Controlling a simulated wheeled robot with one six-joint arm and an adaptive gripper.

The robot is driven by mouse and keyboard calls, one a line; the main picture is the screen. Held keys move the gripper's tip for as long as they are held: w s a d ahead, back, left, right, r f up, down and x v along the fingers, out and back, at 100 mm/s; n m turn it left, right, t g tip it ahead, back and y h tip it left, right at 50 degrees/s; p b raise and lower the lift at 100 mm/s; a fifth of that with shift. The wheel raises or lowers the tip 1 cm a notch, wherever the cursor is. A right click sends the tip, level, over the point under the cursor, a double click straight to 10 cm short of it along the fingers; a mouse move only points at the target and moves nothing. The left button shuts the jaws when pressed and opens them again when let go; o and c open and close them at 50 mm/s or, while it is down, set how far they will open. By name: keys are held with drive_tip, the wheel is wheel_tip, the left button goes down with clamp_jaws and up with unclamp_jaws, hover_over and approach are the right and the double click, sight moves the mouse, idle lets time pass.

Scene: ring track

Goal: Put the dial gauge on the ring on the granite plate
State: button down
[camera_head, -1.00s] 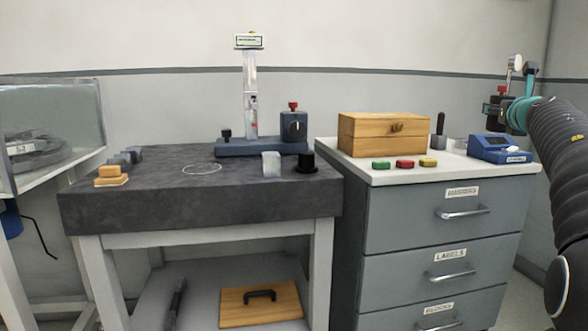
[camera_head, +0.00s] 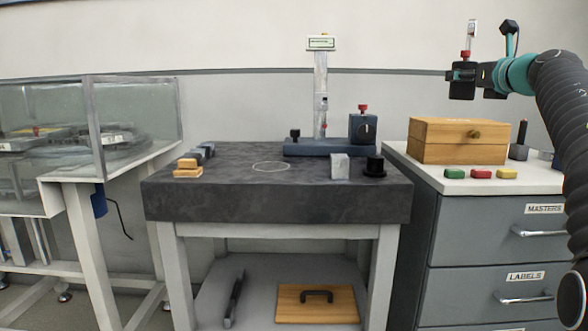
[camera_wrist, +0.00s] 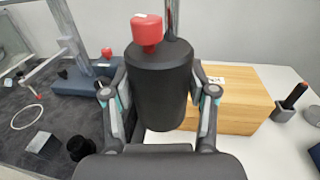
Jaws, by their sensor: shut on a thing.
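My gripper (camera_head: 466,80) is shut on the dial gauge. It holds the gauge upright in the air above the grey drawer cabinet. The gauge's black base (camera_wrist: 162,88) with a red knob is between both fingers in the wrist view. Its post and narrow pale upper part (camera_head: 472,32) rise above the knob in the head view; the dial face is not readable. The dark granite plate (camera_head: 225,188) stands at the middle, left of my gripper. The thin white ring (camera_head: 271,166) is marked on its top and looks empty; it also shows at left in the wrist view (camera_wrist: 27,117).
On the plate stand a comparator stand (camera_head: 321,100), a grey block (camera_head: 339,167), a black cylinder (camera_head: 375,167) and small blocks (camera_head: 188,168) at left. A glass-sided case (camera_head: 135,115) is at left.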

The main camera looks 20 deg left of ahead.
drive_tip(key=s+a+f+n+g+y, duration=0.1)
drive_tip(key=a+n+y, duration=0.1)
drive_tip(key=a, duration=0.8)
drive_tip(key=s+a+n+g+y, duration=0.1)
drive_tip(key=a+y, duration=0.1)
drive_tip(key=a, duration=0.7)
drive_tip(key=n+g+y, duration=0.4)
drive_tip(key=g, duration=0.1)
hover_over(277, 173)
wheel_tip(277, 173, down, 7)
drive_tip(key=shift+w+f+b, duration=0.1)
drive_tip(key=shift+f+b, duration=1.85)
drive_tip(key=shift+f, duration=3)
drive_tip(key=shift+f, duration=0.1)
drive_tip(key=shift+f, duration=0.1)
drive_tip(key=shift+c, duration=1.7)
unclamp_jaws()
